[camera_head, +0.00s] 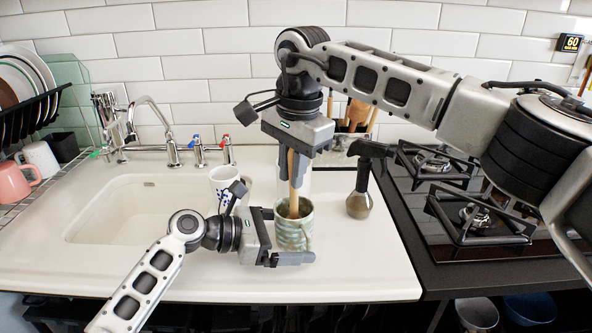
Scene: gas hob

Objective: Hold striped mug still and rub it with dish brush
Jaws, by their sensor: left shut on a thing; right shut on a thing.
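The striped mug (291,236), pale with green-grey bands, stands upright on the white counter right of the sink. My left gripper (285,258) reaches in from the left, low at the mug's side, and is shut on it. My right gripper (293,158) points down above the mug and is shut on the wooden handle of the dish brush (294,190). The brush runs down into the mug's mouth. Its lower end is hidden inside the mug.
A white mug with blue marks (222,181) stands behind my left gripper. A spray bottle (360,190) stands to the right, near the gas hob (465,215). The sink (125,210) with its taps is at left, beside a dish rack (30,125). The front counter strip is clear.

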